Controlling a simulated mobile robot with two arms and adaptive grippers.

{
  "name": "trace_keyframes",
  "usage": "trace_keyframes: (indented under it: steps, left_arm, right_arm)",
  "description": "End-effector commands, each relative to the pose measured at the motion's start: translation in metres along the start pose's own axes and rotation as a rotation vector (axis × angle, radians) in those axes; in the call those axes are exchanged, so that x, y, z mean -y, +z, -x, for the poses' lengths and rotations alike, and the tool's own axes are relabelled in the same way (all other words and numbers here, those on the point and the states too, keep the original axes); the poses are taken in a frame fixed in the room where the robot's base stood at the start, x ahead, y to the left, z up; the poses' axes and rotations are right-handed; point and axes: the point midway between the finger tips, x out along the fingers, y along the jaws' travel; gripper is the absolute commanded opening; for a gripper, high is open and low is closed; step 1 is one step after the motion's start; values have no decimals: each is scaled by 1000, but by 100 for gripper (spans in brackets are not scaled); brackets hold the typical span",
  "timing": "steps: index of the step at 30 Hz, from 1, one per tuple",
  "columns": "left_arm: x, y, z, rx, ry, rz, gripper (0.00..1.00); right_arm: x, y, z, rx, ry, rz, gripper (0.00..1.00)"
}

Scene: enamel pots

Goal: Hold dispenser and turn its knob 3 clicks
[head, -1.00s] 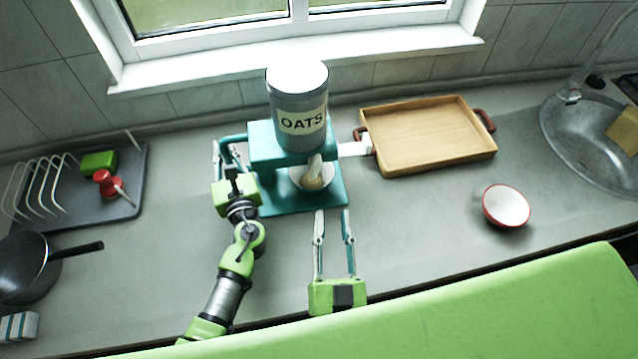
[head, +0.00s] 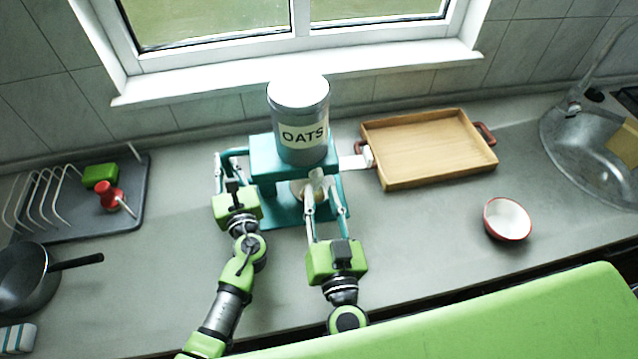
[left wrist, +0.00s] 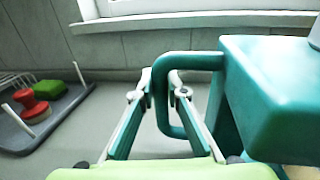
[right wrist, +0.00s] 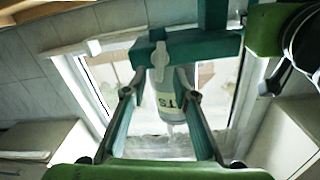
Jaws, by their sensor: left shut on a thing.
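The dispenser is a teal stand (head: 262,152) with a grey canister (head: 299,112) labelled OATS on top. My left gripper (head: 228,160) is shut on the teal handle (left wrist: 182,58) at the stand's left side; the handle's upright bar lies between its fingers. The white knob (right wrist: 159,56) is on the dispenser's front and also shows in the head view (head: 317,182). My right gripper (right wrist: 158,88) is open in front of the knob, one finger on each side of it. I cannot tell whether either finger touches it. A pale bowl under the dispenser is mostly hidden.
A wooden tray (head: 425,145) lies right of the dispenser. A red-rimmed bowl (head: 508,219) and the sink (head: 575,150) are further right. A dish rack (head: 75,218) and a dark pan (head: 28,282) are at left. The counter between tray and bowl is clear.

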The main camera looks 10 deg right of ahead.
Motion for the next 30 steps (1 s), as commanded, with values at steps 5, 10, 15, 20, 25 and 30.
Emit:
trace_keyframes:
  steps: [5, 10, 15, 20, 25, 30]
  left_arm:
    - [0, 0, 0, -1, -1, 1, 0]
    - [0, 0, 0, -1, -1, 1, 0]
    - [0, 0, 0, -1, -1, 1, 0]
    - [0, 0, 0, -1, -1, 1, 0]
    - [0, 0, 0, -1, -1, 1, 0]
    - [0, 0, 0, -1, -1, 1, 0]
  right_arm:
    - [0, 0, -26, -2, 0, 0, 26]
    - [0, 0, -37, -1, 0, 1, 26]
    - [0, 0, -38, 0, 0, 0, 26]
    - [0, 0, -38, 0, 1, 0, 13]
    - [0, 0, -37, 0, 0, 0, 0]
    - [0, 0, -37, 0, 0, -5, 0]
